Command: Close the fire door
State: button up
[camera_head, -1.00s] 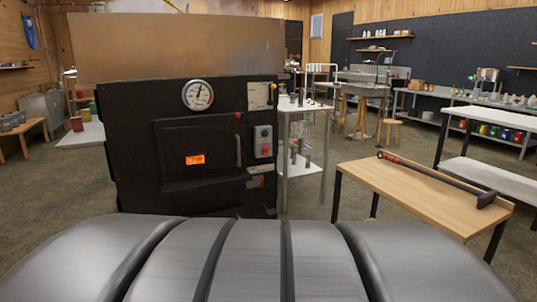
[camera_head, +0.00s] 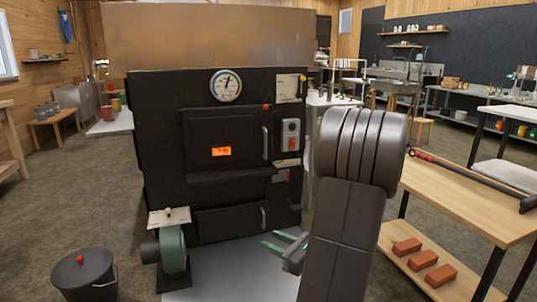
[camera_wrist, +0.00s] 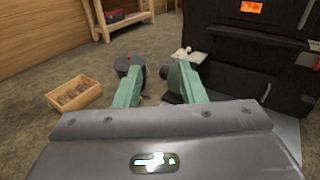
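The black evaporator front (camera_head: 160,110) stands ahead. Its upper fire door (camera_head: 208,125) has an orange glowing plate (camera_head: 221,151) and a vertical handle (camera_head: 265,142) on its right side. The door looks flush or nearly so with the front; I cannot tell whether it is fully shut. A lower door (camera_head: 228,222) with its own handle sits below. My gripper (camera_head: 282,243) is in front of the lower door's right side, below the fire door and apart from it. In the wrist view, its green fingers (camera_wrist: 158,85) are spread with nothing between them.
A green blower (camera_head: 172,248) and a lidded black bucket (camera_head: 84,275) stand at front left. A wooden bench (camera_head: 465,205) with a long tool on top and bricks (camera_head: 424,260) on its shelf stands right. A wooden crate (camera_wrist: 76,95) lies on the floor in the wrist view.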

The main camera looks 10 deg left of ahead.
aim_at(227, 136)
jog(key=i+j+z, duration=0.2)
jog(key=i+j, duration=0.15)
jog(key=i+j+z, duration=0.15)
jog(key=i+j, duration=0.3)
jog(key=i+j+z, duration=0.2)
jog(key=i+j, duration=0.3)
jog(key=i+j+z, duration=0.15)
jog(key=i+j, duration=0.25)
jog(key=j, duration=0.15)
jog(key=i+j+z, duration=0.2)
jog(key=i+j, duration=0.2)
jog(key=j, duration=0.15)
